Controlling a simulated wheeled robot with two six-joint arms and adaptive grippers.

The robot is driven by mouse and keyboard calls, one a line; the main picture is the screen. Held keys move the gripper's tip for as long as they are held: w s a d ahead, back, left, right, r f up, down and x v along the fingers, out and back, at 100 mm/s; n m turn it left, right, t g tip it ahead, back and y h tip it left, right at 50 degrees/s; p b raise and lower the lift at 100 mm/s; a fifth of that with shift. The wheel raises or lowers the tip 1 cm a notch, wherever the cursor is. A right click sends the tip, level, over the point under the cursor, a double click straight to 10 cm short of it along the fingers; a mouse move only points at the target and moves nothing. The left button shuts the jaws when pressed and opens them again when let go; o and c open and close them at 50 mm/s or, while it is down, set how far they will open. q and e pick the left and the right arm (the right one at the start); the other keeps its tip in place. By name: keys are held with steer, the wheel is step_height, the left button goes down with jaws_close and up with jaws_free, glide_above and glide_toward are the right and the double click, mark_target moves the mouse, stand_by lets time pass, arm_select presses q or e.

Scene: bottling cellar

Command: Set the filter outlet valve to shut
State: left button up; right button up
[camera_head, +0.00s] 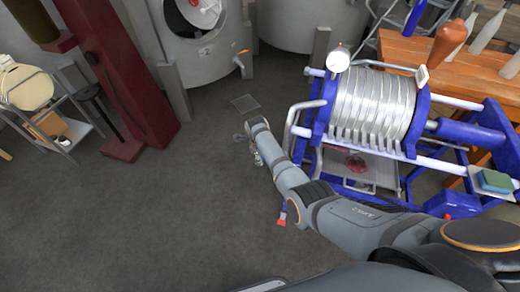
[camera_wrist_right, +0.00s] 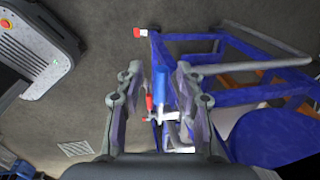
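The blue filter press (camera_head: 495,115) with its pack of metal plates stands at the right of the head view. In the right wrist view a small valve (camera_wrist_right: 160,117) with metal fittings and a short red lever (camera_wrist_right: 149,103) shows between my fingers. The lever looks roughly in line with the blue pipe (camera_wrist_right: 160,80) beside it. My right gripper (camera_wrist_right: 158,72) is open, one finger on each side of the valve; I cannot tell if either touches it. In the head view my right gripper (camera_head: 257,152) is at the press's left end, its wrist largely hiding the valve. My left gripper is out of view.
A red-and-blue end piece (camera_head: 283,219) sits beside my right forearm. A wooden table (camera_head: 445,55) with bottles stands behind the press. A steel tank (camera_head: 200,55), dark red column (camera_head: 120,75) and trolley (camera_head: 75,130) stand at left.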

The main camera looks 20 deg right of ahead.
step_height(320, 180, up, 9)
steer(key=s+a, duration=0.1)
steer(key=shift+s+f, duration=0.15)
steer(key=shift+s, duration=0.15)
steer(key=shift+a, duration=0.1)
